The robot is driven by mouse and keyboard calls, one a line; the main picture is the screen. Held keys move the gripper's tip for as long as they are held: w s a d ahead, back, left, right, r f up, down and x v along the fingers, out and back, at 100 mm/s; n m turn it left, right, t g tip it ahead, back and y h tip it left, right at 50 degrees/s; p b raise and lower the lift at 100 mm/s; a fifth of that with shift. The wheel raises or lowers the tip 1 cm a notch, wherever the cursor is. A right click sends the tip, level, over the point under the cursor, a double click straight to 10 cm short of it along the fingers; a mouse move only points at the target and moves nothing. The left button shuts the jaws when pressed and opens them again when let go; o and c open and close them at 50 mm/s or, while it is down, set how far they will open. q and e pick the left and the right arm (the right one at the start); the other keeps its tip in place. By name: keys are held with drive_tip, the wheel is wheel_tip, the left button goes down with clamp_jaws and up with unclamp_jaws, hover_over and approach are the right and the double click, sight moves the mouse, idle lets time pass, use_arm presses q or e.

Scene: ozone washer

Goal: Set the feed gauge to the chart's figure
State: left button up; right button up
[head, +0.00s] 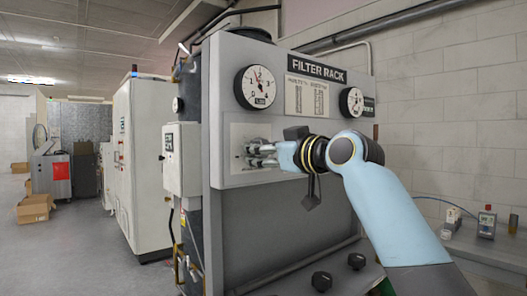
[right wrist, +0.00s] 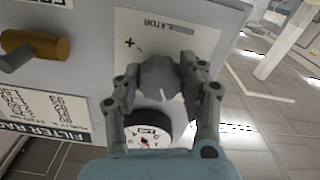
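The grey filter rack (head: 290,200) carries a left dial gauge (head: 255,87), a right dial gauge (head: 351,101) and a printed chart (head: 307,97) between them. The chart's figures are too small to read. My right gripper (head: 262,153) is at a pale plate below the left gauge. In the right wrist view, my right gripper (right wrist: 160,65) has one finger on each side of the dark grey regulator knob (right wrist: 160,78), apparently touching it. A plus sign is printed beside the knob. A gauge (right wrist: 148,138) with a needle shows nearby; its reading is unclear. My left gripper is out of view.
A brass-coloured handle (right wrist: 38,46) sticks out of the panel in the right wrist view. A white cabinet (head: 143,165) stands left of the rack. Small instruments (head: 487,222) stand on a ledge at right. The floor at left is open, with cardboard boxes (head: 35,208).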

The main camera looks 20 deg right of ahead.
drive_tip(key=c, duration=0.3)
drive_tip(key=shift+r+m+p, duration=0.1)
drive_tip(key=shift+m+p, duration=0.7)
drive_tip(key=shift+m, duration=0.2)
drive_tip(key=shift+c, duration=0.2)
drive_tip(key=o, duration=1.2)
drive_tip(key=shift+c, duration=0.2)
drive_tip(key=shift+s, duration=0.1)
drive_tip(key=v, duration=1.2)
